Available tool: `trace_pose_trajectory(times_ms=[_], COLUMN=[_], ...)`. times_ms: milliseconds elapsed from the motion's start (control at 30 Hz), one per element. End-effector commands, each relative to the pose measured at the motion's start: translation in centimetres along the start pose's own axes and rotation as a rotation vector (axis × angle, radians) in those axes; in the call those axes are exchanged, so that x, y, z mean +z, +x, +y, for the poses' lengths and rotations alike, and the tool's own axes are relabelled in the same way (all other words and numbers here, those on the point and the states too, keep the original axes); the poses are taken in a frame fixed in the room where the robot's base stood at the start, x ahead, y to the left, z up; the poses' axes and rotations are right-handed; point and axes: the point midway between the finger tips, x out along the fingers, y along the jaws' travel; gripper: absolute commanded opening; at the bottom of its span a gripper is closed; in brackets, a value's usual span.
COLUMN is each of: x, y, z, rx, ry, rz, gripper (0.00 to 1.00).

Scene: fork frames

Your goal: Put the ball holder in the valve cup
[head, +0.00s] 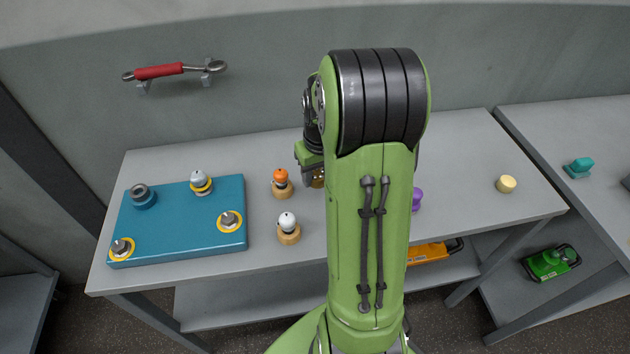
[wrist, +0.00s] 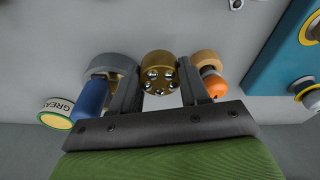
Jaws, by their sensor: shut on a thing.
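The ball holder is a brass-coloured round piece with several shiny balls in its face. In the wrist view the ball holder (wrist: 158,66) sits between the two fingers of my gripper (wrist: 160,92), which is shut on it. In the head view a small part of the ball holder (head: 318,179) shows beside my arm, which hides most of my gripper. I cannot tell whether the holder touches the table. The likely valve cup (head: 143,196), a dark open ring on a blue base, stands at the back left of the teal plate (head: 178,232), well left of my gripper.
An orange-topped peg (head: 281,183) and a white-topped peg (head: 288,228) stand on wooden bases between plate and arm. A grey-domed piece (head: 200,182) stands on the plate. A blue cylinder (wrist: 90,100) and a grease tin (wrist: 57,112) are close beside my gripper.

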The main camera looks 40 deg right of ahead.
Motion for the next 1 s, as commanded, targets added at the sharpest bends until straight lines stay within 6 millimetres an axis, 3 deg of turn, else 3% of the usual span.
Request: trace_pose_trajectory(times_ms=[33,333,700,733,867,1000], x=[0.2,0.7,0.7,0.7,0.7,0.7], y=[1.5,6.0,6.7,6.6,6.5,6.5], z=[-0.1,-0.1,-0.1,-0.1,-0.1,-0.1], rx=[-0.001,-0.002,0.000,0.000,0.000,0.000], ry=[-0.001,-0.001,-0.002,-0.002,-0.002,-0.002], rz=[-0.002,-0.001,0.003,0.002,0.002,0.002], gripper=[0.07,0.07,0.07,0.48,0.68,0.71])
